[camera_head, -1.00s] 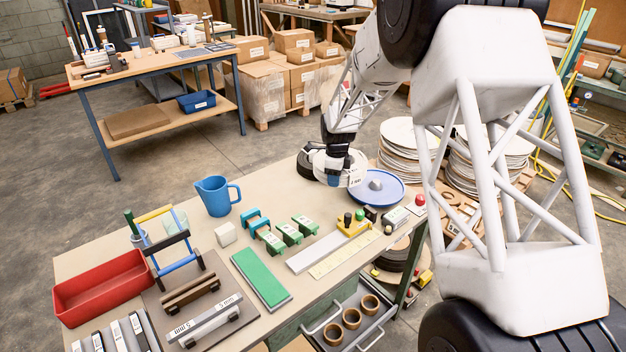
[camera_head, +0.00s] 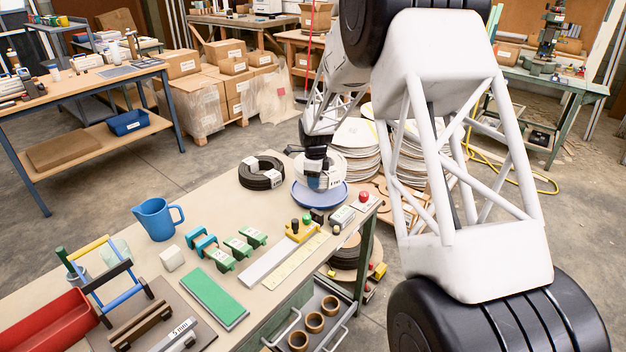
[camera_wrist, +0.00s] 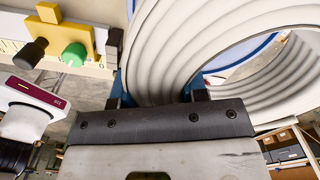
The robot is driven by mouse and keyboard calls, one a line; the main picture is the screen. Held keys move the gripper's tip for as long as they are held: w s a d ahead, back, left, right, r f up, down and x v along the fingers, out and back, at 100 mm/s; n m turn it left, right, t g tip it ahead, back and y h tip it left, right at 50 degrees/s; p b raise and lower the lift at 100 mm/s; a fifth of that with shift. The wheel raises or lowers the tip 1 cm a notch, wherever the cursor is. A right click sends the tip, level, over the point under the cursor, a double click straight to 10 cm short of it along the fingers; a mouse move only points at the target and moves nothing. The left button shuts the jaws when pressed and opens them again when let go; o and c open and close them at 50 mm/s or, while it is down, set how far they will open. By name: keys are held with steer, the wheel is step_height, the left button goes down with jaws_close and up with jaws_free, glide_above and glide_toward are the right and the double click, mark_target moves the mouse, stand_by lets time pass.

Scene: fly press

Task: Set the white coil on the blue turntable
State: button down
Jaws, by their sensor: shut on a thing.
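The white coil (camera_head: 330,170) is held by my gripper (camera_head: 314,180) over the blue turntable (camera_head: 304,199) at the far end of the bench. In the wrist view the white coil (camera_wrist: 200,45) fills the upper right, its ribbed ring between the two fingers of my gripper (camera_wrist: 158,92). The blue turntable's rim shows behind the coil in the wrist view (camera_wrist: 240,55). In the head view the coil overlaps the turntable; I cannot tell whether they touch.
A black coil (camera_head: 262,173) lies left of the turntable. A yellow block with knobs (camera_head: 300,232) and a red button (camera_head: 364,196) stand in front and to the right. A blue jug (camera_head: 157,219) stands farther left. Stacks of white discs (camera_head: 357,140) stand beyond the bench.

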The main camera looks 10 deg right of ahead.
mark_target(315, 201)
steer(key=shift+f, duration=0.1)
steer(key=shift+f, duration=2.7)
steer(key=shift+f, duration=0.65)
stand_by(0.5)
steer(key=c, duration=0.9)
jaws_free()
steer(key=shift+f, duration=0.1)
steer(key=shift+r, duration=5.6)
